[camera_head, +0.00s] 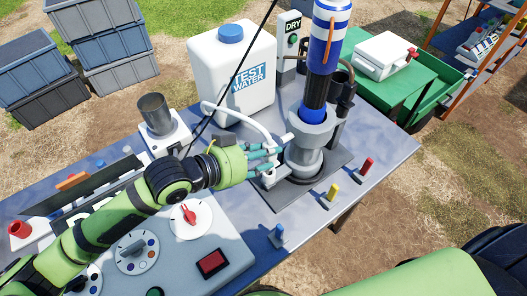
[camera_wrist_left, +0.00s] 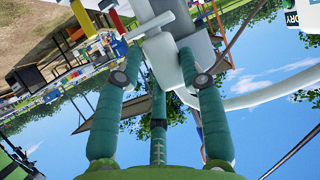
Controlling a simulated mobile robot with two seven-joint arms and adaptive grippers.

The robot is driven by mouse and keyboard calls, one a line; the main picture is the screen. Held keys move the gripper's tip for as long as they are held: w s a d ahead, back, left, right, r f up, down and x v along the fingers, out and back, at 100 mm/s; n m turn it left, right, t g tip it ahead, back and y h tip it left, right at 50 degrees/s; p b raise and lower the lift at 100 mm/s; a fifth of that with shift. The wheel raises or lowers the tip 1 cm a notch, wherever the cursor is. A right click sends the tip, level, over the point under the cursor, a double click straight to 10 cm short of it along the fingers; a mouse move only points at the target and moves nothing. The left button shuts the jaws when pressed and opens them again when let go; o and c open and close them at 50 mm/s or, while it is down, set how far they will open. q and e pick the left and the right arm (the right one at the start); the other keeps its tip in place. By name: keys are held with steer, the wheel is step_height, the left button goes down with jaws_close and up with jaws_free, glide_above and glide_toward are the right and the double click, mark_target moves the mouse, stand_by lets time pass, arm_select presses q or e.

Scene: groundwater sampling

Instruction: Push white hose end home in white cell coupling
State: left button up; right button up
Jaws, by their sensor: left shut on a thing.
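My left gripper (camera_head: 268,160) is beside the grey stand of the blue-and-white striped cylinder (camera_head: 331,30). Its teal fingers are shut on the white hose end, which the fingers partly cover. The white hose (camera_head: 235,112) arches from beside the white jug to the fingers. In the left wrist view, the gripper (camera_wrist_left: 162,58) closes around a white piece, and the hose (camera_wrist_left: 265,97) curves away to the right. White fittings show by the fingertips, close to the stand. I cannot tell which is the white cell coupling, or whether hose and coupling touch. My right gripper is out of view.
The white test water jug (camera_head: 236,70) stands behind my gripper. A control panel with a white dial (camera_head: 190,218) is in front. Yellow (camera_head: 330,194) and red (camera_head: 366,166) valve handles stand right of the stand. A thin black cable crosses above my wrist.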

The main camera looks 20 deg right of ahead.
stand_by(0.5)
arm_select(q)
steer(key=shift+r+p, duration=0.1)
steer(key=shift+p, duration=0.6)
stand_by(0.9)
steer(key=shift+f+b, duration=1.5)
steer(key=shift+f, duration=0.85)
steer(key=o, duration=1.1)
steer(key=shift+a, duration=0.1)
steer(key=v, duration=1.2)
